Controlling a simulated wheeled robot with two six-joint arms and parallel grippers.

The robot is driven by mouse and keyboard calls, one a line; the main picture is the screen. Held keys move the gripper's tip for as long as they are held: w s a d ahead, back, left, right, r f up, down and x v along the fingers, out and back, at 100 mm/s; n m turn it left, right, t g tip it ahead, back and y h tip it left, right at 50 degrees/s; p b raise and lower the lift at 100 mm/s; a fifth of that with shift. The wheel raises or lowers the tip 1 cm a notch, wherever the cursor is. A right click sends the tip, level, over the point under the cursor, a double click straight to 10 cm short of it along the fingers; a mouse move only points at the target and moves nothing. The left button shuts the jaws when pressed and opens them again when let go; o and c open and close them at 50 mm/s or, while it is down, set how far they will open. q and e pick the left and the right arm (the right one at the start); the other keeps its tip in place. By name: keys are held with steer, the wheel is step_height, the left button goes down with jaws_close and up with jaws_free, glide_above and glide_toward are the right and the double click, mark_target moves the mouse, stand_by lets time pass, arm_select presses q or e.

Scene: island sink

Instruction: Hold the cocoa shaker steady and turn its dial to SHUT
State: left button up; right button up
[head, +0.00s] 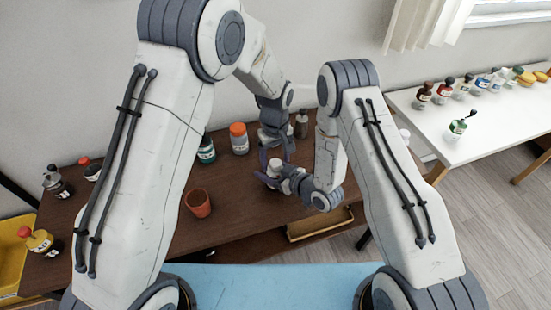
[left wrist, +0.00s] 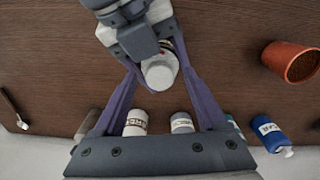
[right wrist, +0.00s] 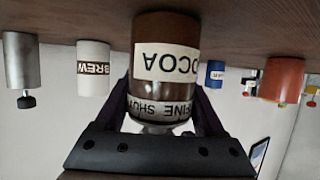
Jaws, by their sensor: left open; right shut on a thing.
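The cocoa shaker is a brown jar (right wrist: 165,32) with a white COCOA label, and a pale dial band (right wrist: 160,108) showing the words FINE and SHUT. In the head view its white top (head: 274,165) shows between my two grippers over the brown table. My right gripper (right wrist: 162,100) is shut around the shaker. My left gripper (head: 272,158) is open above it. In the left wrist view the white top (left wrist: 159,73) sits between the spread left fingers, with a small red mark near its upper edge. I cannot tell which word the dial points at.
On the brown table (head: 240,190) stand a terracotta cup (head: 198,203), an orange-capped jar (head: 238,138), a green jar (head: 206,150) and a dark bottle (head: 302,124). An open drawer (head: 320,224) juts out in front. Several bottles stand on the white table (head: 485,115) at right.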

arm_select(q)
jaws_close()
stand_by(0.3)
steer(key=shift+m, duration=2.9)
jaws_free()
